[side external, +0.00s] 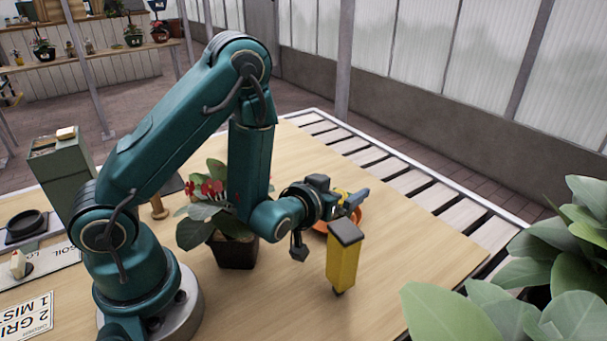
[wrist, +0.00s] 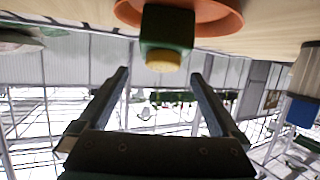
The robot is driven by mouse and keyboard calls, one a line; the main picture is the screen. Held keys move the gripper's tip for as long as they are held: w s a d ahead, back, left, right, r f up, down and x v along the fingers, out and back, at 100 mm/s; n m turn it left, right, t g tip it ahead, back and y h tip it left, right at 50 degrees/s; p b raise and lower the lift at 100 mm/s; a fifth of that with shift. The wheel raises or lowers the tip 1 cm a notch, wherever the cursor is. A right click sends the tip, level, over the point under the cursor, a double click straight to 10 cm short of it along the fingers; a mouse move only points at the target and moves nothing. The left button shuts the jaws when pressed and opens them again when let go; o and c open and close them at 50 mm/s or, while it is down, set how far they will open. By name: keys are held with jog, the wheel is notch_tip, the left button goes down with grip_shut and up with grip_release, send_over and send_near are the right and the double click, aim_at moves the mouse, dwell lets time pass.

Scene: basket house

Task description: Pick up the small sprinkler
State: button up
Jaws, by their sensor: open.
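A small dark green body with a yellow end (wrist: 166,45), likely the small sprinkler, shows at the top of the wrist view, against an orange dish (wrist: 215,18). In the side view the orange dish (side external: 352,222) is largely hidden behind my gripper (side external: 350,202), and a bit of yellow shows there. My gripper's two dark fingers (wrist: 160,92) are apart with nothing held between them. In the wrist view the green body lies above the gap between the fingers. I cannot tell its exact distance.
A yellow block with a dark grey top (side external: 342,268) is close in front of my gripper. A potted red-flowered plant (side external: 235,250) stands beside my arm. Large leaves (side external: 470,310) fill the near right corner. The tabletop (side external: 420,240) right of the dish is clear.

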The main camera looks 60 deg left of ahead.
aim_at(347, 195)
jog(key=shift+s+d+f+g, duration=0.1)
jog(key=shift+s+f+g, duration=0.1)
jog(key=shift+f, duration=0.4)
jog(key=shift+s+f+g, duration=0.1)
jog(key=shift+s+f, duration=0.1)
jog(key=shift+f, duration=0.4)
jog(key=shift+w+f, duration=0.2)
jog(key=shift+x, duration=2.25)
grip_shut()
